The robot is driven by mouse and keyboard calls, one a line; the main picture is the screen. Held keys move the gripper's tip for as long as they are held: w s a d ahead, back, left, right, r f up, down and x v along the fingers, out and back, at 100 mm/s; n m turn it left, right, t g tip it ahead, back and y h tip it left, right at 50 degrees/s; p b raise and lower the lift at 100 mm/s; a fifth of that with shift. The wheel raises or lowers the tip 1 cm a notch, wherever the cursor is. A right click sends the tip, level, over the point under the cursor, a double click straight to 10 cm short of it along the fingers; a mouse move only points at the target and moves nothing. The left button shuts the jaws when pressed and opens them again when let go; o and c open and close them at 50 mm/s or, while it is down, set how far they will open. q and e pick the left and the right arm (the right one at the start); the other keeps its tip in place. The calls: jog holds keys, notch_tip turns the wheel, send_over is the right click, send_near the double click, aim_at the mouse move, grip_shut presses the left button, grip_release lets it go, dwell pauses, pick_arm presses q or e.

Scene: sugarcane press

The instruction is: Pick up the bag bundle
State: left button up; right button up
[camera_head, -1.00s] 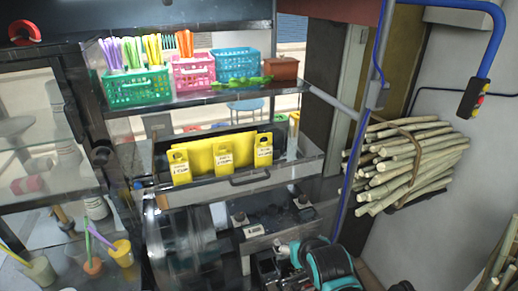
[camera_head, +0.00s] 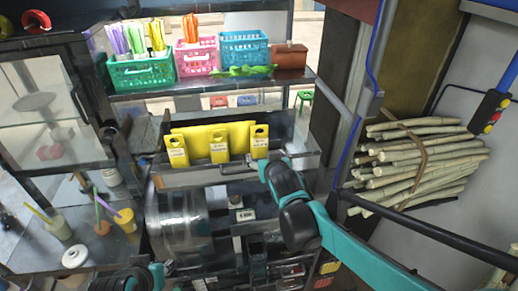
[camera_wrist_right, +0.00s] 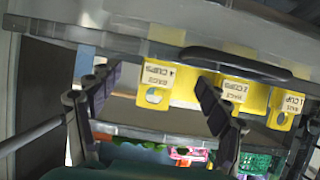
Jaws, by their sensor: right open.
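Yellow bag bundles with labelled tabs hang side by side at the front of a metal holder. In the head view they are a left bundle (camera_head: 177,150), a middle bundle (camera_head: 218,146) and a right bundle (camera_head: 259,141). The wrist view shows them upside down, with one bundle (camera_wrist_right: 155,82) between my fingers and others to the right. My right gripper (camera_head: 262,163) is open and empty, just in front of the right bundle; its fingers also show in the wrist view (camera_wrist_right: 156,90). Part of my left arm shows at the bottom edge; its jaws cannot be made out.
A dark handle (camera_wrist_right: 240,65) on the holder front is close to my right fingers. Above is a shelf with green (camera_head: 142,73), pink (camera_head: 196,57) and blue baskets (camera_head: 245,48). Sugarcane stalks (camera_head: 420,160) are stacked at right. Cups (camera_head: 125,220) stand at lower left.

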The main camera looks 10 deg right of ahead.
aim_at(260, 144)
jog(key=w, duration=0.2)
jog(key=shift+w+a+t, duration=0.3)
jog(key=shift+w+a, duration=0.05)
jog(key=shift+a, duration=0.05)
jog(key=x, duration=0.7)
jog(key=shift+w+d+r+b, duration=0.25)
jog(key=shift+w+b, duration=0.1)
jog(key=shift+s, duration=0.1)
jog(key=c, duration=1.2)
